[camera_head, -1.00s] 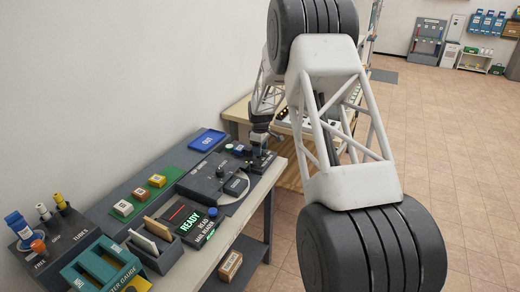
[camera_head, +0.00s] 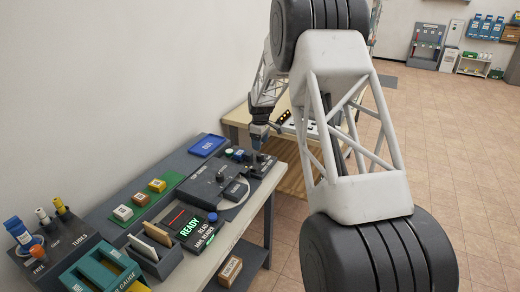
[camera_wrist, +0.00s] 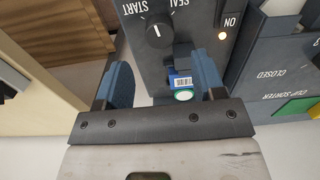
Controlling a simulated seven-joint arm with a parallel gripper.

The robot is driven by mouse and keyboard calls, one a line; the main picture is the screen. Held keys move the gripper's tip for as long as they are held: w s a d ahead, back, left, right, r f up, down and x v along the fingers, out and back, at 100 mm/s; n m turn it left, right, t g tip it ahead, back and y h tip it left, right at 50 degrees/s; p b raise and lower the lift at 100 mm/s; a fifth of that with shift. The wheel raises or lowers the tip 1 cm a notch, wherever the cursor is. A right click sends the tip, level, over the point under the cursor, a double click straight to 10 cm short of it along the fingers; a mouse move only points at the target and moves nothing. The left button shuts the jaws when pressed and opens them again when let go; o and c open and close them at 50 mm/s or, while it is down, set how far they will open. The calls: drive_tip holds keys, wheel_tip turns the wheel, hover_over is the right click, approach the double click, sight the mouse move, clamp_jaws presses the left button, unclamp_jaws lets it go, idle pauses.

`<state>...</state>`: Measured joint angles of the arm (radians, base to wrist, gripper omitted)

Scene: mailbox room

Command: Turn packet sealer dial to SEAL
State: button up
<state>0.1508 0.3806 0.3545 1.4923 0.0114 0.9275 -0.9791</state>
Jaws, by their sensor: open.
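The packet sealer (camera_wrist: 160,60) is a dark box at the top of the wrist view. Its round black dial (camera_wrist: 158,30) has a white mark, with START and SEAL printed upside down beyond it. The mark's exact setting is hard to read. My gripper (camera_wrist: 162,78) is open, its two blue fingers apart on the near side of the dial, not around it. A small item with a blue-and-white label and green end (camera_wrist: 183,92) shows between the fingers, nearer the right one. In the head view my gripper (camera_head: 259,148) is over the far end of the bench, hiding part of the sealer.
A lit lamp (camera_wrist: 222,35) sits beside ON. A grey cup sorter (camera_wrist: 275,75) stands close on the right. The bench holds a READY bead mail reader (camera_head: 193,228), a blue tray (camera_head: 207,145) and a green strip with boxes (camera_head: 150,197).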

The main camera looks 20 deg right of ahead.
sight(260, 155)
drive_tip(key=shift+r, duration=0.95)
drive_tip(key=shift+n, duration=1.8)
drive_tip(key=shift+f, duration=0.15)
drive_tip(key=shift+s+f, duration=0.1)
drive_tip(key=shift+f, duration=3.65)
drive_tip(key=shift+c, duration=0.3)
drive_tip(key=c, duration=0.9)
drive_tip(key=shift+o, duration=0.2)
